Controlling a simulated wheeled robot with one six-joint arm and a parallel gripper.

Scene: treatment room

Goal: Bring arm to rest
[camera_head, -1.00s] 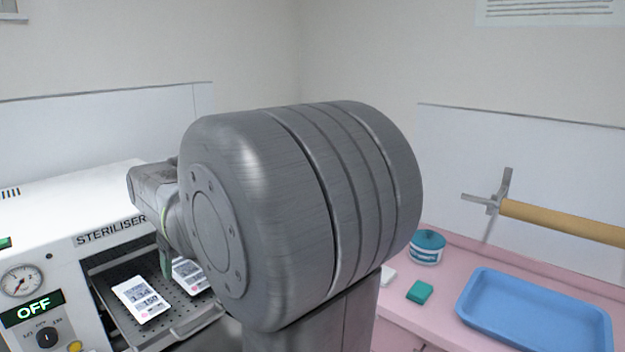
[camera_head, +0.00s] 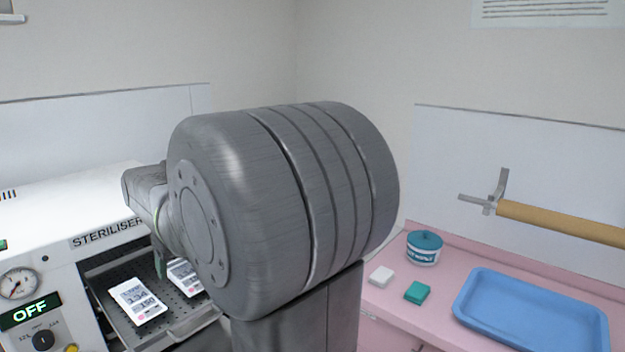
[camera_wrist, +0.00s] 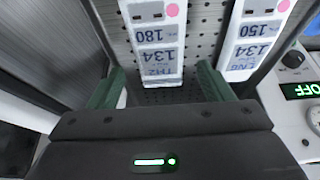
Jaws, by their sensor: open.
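My gripper (camera_wrist: 160,90) shows in the wrist view with its two green fingers apart and nothing between them gripped. Ahead of the fingers lie a pouch marked 180 (camera_wrist: 155,45) and a pouch marked 150 (camera_wrist: 256,40), on a perforated tray (camera_wrist: 203,50). In the head view the pouches (camera_head: 137,301) (camera_head: 184,277) lie on the steriliser's pulled-out tray (camera_head: 170,322). My large grey arm joint fills the middle of the head view and hides most of the gripper; one green finger (camera_head: 160,264) shows beside the tray.
The white steriliser (camera_head: 100,215) stands at left, its display reading OFF. A paper roll (camera_head: 560,222) is on the wall.

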